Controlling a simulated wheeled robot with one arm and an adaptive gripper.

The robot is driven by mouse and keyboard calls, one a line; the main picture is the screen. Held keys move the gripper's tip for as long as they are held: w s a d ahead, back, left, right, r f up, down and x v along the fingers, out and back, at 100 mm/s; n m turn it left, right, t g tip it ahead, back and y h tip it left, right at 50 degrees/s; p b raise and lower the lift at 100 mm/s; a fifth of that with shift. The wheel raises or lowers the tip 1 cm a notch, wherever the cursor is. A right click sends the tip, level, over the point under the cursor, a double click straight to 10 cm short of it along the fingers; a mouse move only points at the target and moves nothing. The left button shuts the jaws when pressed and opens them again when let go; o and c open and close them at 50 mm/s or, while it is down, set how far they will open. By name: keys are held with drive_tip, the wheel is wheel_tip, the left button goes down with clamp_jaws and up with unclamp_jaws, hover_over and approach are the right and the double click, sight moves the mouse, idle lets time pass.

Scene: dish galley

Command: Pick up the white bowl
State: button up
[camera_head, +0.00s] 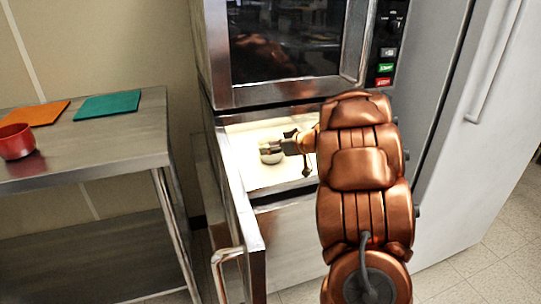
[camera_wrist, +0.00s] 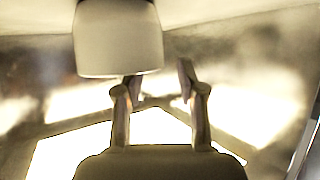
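The white bowl (camera_head: 271,157) sits on the pale floor of the lit lower compartment, near its left part. My gripper (camera_head: 284,146) reaches into the compartment from the right and is right at the bowl, partly covering it. In the wrist view the bowl (camera_wrist: 118,40) fills the upper left and appears upside down. My gripper (camera_wrist: 159,80) is open there, with two fingers apart and nothing between them. The left fingertip meets the bowl's edge in the picture; I cannot tell whether they touch.
The compartment's open door (camera_head: 239,215) stands to the left of my arm. An oven (camera_head: 290,45) is above and a tall steel cabinet (camera_head: 480,150) is at right. A steel table (camera_head: 95,150) at left holds a red bowl (camera_head: 16,142), an orange mat (camera_head: 36,113) and a green mat (camera_head: 108,104).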

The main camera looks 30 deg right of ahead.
drive_tip(key=shift+x, duration=1.15)
clamp_jaws()
